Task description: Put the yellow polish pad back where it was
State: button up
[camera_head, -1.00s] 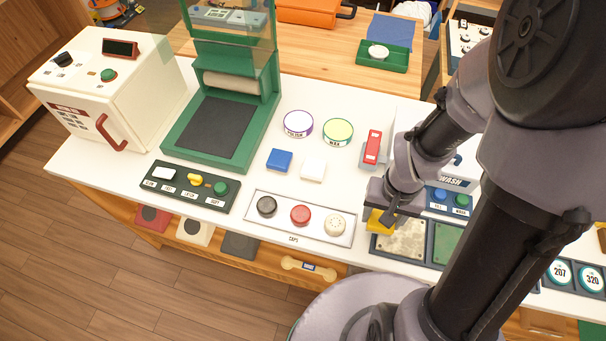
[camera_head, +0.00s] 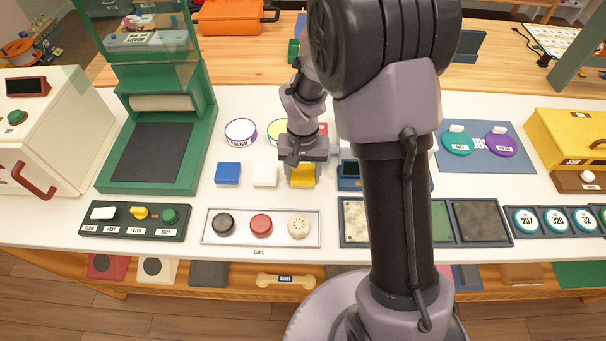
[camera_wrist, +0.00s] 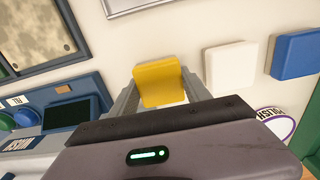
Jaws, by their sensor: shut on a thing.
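The yellow polish pad (camera_head: 302,176) is between the fingers of my gripper (camera_head: 301,182), at the right end of a row with the blue pad (camera_head: 228,173) and the white pad (camera_head: 265,174). In the wrist view the yellow pad (camera_wrist: 159,83) sits between the two fingers of my gripper (camera_wrist: 160,98), with the white pad (camera_wrist: 231,66) and the blue pad (camera_wrist: 297,54) to its right. My gripper is shut on the yellow pad. I cannot tell whether the pad touches the white table top.
The caps tray (camera_head: 261,241) with black, red and cream caps lies in front. The polish tin (camera_head: 240,131) and partly hidden wax tin (camera_head: 276,127) stand behind the pads. A blue wash unit (camera_head: 349,177) is close on the right. The speckled panel tray (camera_head: 342,241) lies front right.

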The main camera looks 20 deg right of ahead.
jog(key=o, duration=1.3)
notch_tip(320, 180, up, 13)
jog(key=p, duration=0.5)
notch_tip(320, 180, up, 8)
jog(key=t, duration=0.2)
send_over(303, 173)
jog(key=s+a, duration=0.1)
jog(key=s, duration=0.3)
jog(key=s+a+r+t+y, duration=0.1)
jog(key=s+r+t, duration=0.1)
jog(key=s+r, duration=0.2)
jog(key=s+a+r+t+y, duration=0.1)
jog(key=s+r, duration=0.3)
jog(key=s, duration=0.6)
jog(key=shift+s+a+r+m+t, duration=0.25)
jog(key=shift+s+a+m+t, duration=0.15)
